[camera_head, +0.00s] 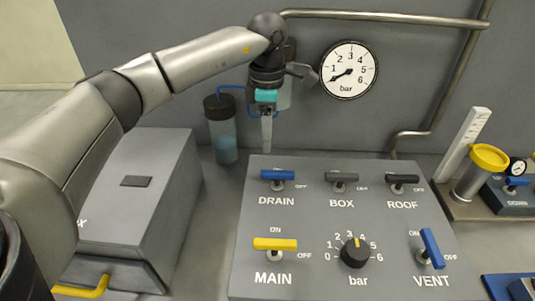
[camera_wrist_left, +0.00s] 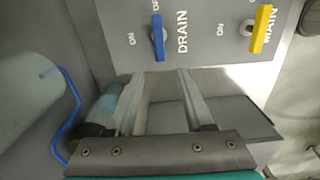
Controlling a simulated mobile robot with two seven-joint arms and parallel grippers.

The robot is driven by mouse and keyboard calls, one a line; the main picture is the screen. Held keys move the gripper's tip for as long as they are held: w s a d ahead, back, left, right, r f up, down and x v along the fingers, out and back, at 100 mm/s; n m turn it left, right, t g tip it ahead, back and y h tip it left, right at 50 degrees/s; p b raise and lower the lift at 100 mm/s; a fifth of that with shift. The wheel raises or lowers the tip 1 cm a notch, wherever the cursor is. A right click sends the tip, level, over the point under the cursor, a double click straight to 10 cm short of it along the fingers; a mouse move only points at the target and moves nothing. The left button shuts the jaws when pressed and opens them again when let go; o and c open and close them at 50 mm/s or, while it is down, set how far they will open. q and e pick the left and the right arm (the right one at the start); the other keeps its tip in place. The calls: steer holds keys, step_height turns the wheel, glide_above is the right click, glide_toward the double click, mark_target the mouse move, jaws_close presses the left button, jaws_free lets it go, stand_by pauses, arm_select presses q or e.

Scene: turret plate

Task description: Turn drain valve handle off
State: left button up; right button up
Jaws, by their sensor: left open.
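The DRAIN valve handle (camera_head: 277,174) is a blue bar on the sloped grey panel (camera_head: 310,225), upper left. It lies left to right, with one end toward its OFF label; its ON label is partly hidden behind it. In the left wrist view, the blue handle (camera_wrist_left: 158,37) is just beyond the fingertips, beside the word DRAIN. My left gripper (camera_head: 267,146) points down above and behind the panel's top edge, a little left of the handle and apart from it. Its two fingers (camera_wrist_left: 160,73) are open with nothing between them. My right gripper is not in view.
BOX (camera_head: 342,177), ROOF (camera_head: 403,178), yellow MAIN (camera_head: 275,243) and tilted blue VENT (camera_head: 432,248) handles share the panel with a bar knob (camera_head: 354,253). A gauge (camera_head: 349,71) and pipes are behind. A bottle (camera_head: 222,130) and grey box (camera_head: 140,205) stand left.

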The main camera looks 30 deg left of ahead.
arm_select(q)
step_height(320, 180, up, 5)
steer(key=shift+r, duration=0.1)
stand_by(0.7)
